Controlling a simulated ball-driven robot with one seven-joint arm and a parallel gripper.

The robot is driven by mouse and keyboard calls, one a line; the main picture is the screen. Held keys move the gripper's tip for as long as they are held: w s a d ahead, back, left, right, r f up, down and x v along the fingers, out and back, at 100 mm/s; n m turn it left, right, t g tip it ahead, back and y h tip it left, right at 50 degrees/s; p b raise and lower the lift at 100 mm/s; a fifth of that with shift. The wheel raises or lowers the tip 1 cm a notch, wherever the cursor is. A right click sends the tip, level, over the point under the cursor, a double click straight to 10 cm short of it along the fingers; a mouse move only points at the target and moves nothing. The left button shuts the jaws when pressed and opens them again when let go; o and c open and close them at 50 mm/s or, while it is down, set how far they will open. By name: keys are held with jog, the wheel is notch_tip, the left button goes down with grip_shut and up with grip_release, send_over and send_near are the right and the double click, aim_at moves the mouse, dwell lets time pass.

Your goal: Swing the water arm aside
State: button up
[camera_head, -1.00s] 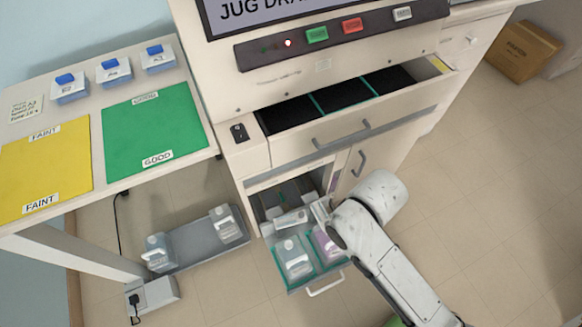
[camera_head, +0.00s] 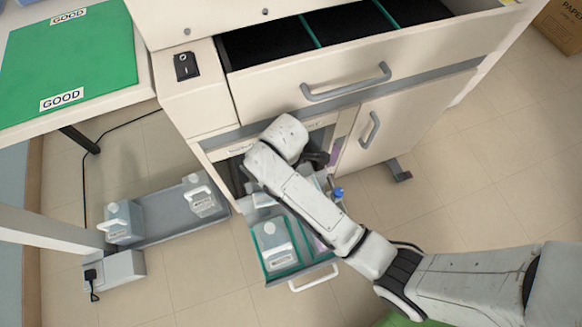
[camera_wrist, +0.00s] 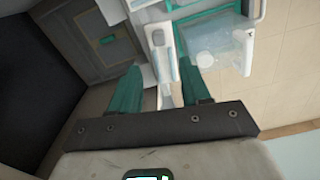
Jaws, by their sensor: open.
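In the wrist view a narrow pale bar (camera_wrist: 163,45), which looks like the water arm, lies ahead of my gripper (camera_wrist: 160,72). Its near end reaches between the two teal fingers, which are apart and open. I cannot tell whether either finger touches it. In the head view my own arm covers most of that place, in the low compartment of the cabinet, and hides the gripper's fingers. A pulled-out tray (camera_head: 268,280) with teal edges holds a white bottle (camera_head: 272,246). A bottle also shows right of the bar in the wrist view (camera_wrist: 222,45).
An open drawer with a grey handle (camera_head: 345,84) juts out above my arm. A cabinet door (camera_head: 400,125) is to the right. Two jugs stand on a grey floor tray (camera_head: 165,222) at left. A table with a green mat (camera_head: 65,55) is at upper left.

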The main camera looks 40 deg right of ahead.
notch_tip(320, 180, down, 10)
jog(key=b, duration=0.4)
jog(key=shift+f, duration=0.25)
grip_shut()
dwell(0.4)
